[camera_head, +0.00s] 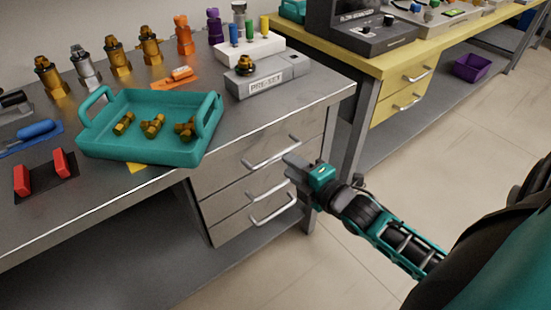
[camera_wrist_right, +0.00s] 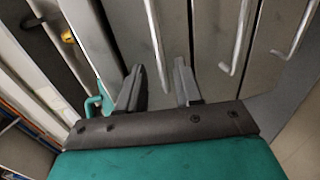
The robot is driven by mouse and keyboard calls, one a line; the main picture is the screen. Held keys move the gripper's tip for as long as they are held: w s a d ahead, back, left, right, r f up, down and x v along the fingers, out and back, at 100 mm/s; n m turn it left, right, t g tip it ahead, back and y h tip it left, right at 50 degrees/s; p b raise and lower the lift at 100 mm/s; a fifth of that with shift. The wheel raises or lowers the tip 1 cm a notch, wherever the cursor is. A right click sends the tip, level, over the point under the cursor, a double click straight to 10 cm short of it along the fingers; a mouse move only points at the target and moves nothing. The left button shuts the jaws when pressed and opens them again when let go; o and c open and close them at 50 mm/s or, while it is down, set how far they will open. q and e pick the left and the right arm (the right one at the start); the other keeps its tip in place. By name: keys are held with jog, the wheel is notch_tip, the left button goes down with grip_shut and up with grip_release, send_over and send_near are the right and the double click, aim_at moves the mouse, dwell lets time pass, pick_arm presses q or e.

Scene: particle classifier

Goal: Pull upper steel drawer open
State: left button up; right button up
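The upper steel drawer (camera_head: 235,163) is the top one in the steel bench's drawer stack and looks shut. Its bar handle (camera_head: 272,152) runs across the front; in the right wrist view this handle (camera_wrist_right: 155,40) reaches down between the two fingers. My right gripper (camera_head: 291,166) is in front of the drawers, near the right end of the upper handle. In the right wrist view the right gripper (camera_wrist_right: 158,86) is open, with a finger on each side of the handle. I cannot tell whether it touches. My left gripper is not in view.
Two lower drawer handles (camera_head: 268,190) (camera_head: 273,210) stick out below. A teal tray (camera_head: 150,98) with brass fittings sits on the bench top, near its front edge. A yellow bench (camera_head: 400,62) stands to the right. The floor (camera_head: 330,260) before the drawers is clear.

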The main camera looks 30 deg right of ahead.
aim_at(277, 155)
jog(key=b+x, duration=0.1)
jog(key=x, duration=0.5)
jog(key=shift+w+a+f, duration=0.1)
jog(key=shift+w, duration=0.2)
grip_shut()
